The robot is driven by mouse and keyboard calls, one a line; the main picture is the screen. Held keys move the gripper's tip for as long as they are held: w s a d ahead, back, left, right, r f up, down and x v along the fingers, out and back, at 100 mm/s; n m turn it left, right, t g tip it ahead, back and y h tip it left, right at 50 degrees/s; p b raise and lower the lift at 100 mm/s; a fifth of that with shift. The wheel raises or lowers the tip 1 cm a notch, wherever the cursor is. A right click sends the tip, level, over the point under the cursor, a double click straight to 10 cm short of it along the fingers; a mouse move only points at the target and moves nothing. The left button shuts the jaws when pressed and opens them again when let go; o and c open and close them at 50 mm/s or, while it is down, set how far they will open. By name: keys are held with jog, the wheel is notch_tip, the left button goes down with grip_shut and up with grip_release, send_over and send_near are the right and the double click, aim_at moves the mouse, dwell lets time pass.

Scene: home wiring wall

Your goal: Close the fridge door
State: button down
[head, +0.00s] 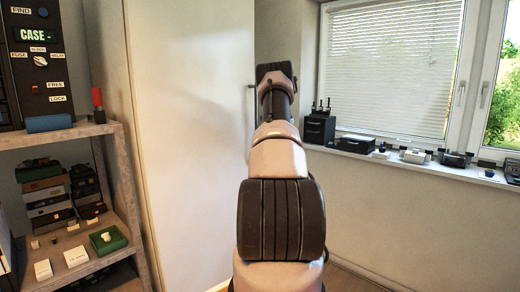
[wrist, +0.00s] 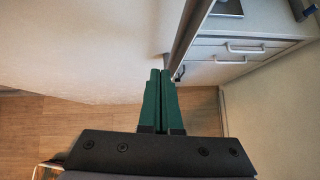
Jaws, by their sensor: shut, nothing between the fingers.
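A tall, plain white panel, apparently the fridge door (head: 195,130), stands left of my arm in the head view. A thin handle shows at its right edge, partly behind my arm. In the wrist view the pale door surface (wrist: 80,50) fills the upper left, and a dark bar or edge (wrist: 190,38) runs down to my fingertips. My gripper (wrist: 161,74) has green fingers pressed together with nothing between them. Its tips are at or very close to the lower end of that bar; I cannot tell whether they touch. My arm hides the gripper in the head view.
Pale drawers with silver handles (wrist: 245,47) lie right of the bar. A shelf unit (head: 70,137) with small boxes stands at the left. A windowsill (head: 420,165) with small devices runs along the right wall. Wooden floor (wrist: 50,130) shows below.

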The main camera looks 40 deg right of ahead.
jog(key=v, duration=0.9)
jog(key=shift+d, duration=0.3)
jog(key=shift+w, duration=0.1)
